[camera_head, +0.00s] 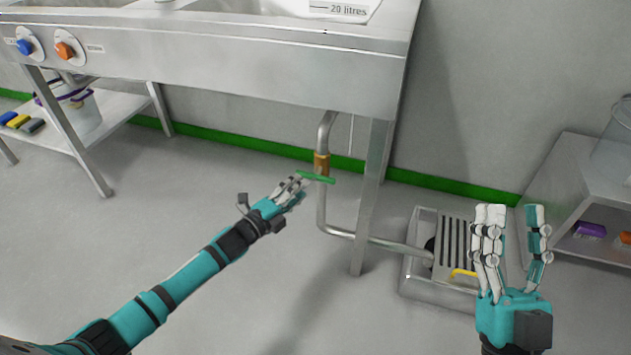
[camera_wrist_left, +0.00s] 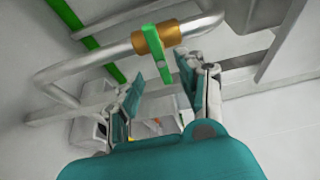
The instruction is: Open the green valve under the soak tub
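The green valve handle (camera_head: 318,177) is a flat lever on a brass valve body (camera_head: 321,163). The valve sits on a grey drain pipe (camera_head: 323,205) below the steel soak tub (camera_head: 230,70). My left gripper (camera_head: 296,181) is at the near left end of the handle. In the left wrist view the handle (camera_wrist_left: 157,58) lies between the two spread fingers, under the brass body (camera_wrist_left: 155,38); I cannot tell whether a finger touches it. My left gripper (camera_wrist_left: 172,90) is open. My right gripper (camera_head: 513,225) is open and empty, raised at the right.
The pipe runs down to a floor drain box (camera_head: 425,285) with a slatted grate. A tub leg (camera_head: 372,190) stands right of the valve. A grey shelf unit (camera_head: 570,170) is at the right.

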